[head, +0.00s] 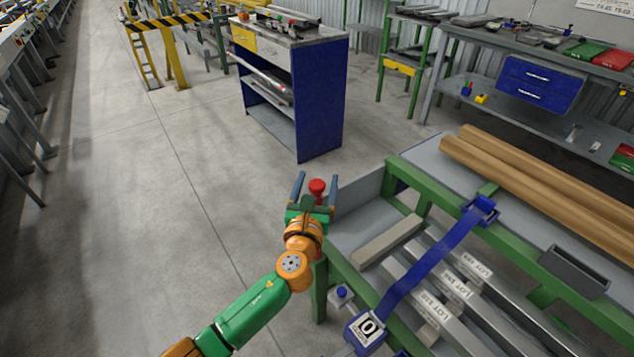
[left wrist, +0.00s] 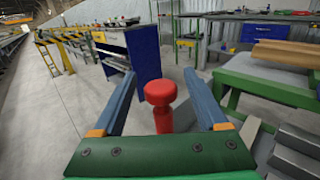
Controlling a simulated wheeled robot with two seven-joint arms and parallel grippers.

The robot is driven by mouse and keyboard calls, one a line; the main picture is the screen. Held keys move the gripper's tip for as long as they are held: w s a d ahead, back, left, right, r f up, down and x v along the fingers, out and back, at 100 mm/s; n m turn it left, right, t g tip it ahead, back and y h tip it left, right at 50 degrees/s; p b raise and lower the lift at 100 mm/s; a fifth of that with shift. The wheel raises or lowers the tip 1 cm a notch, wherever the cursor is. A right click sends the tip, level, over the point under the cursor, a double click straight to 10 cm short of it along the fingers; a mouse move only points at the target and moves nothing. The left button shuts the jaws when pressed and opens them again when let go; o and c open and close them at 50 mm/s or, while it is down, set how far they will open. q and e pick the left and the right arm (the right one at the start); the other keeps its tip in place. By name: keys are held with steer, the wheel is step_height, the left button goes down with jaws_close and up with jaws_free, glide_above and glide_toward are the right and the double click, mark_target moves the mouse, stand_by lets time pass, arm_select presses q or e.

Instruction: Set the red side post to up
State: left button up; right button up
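The red side post (head: 317,187) has a round knob-like head and stands at the near left corner of the green-framed runout table (head: 425,178). My left gripper (head: 316,180) is at the post, with one blue finger on each side of it. In the left wrist view the red post (left wrist: 161,105) stands between the two spread fingers (left wrist: 163,95), with a gap on both sides. The gripper is open. The post's lower part is hidden behind the gripper's green body. My right gripper does not show.
A blue clamp strap (head: 428,262) with a counter marked 0 (head: 368,328) crosses several grey bars on the table. A small blue knob (head: 342,292) sits near the front. Brown tubes (head: 540,185) lie at the right. A blue cabinet (head: 320,95) stands behind; the floor at left is clear.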

arm_select(q)
steer(key=s+a+p, duration=0.1)
steer(key=s, duration=0.6)
stand_by(0.3)
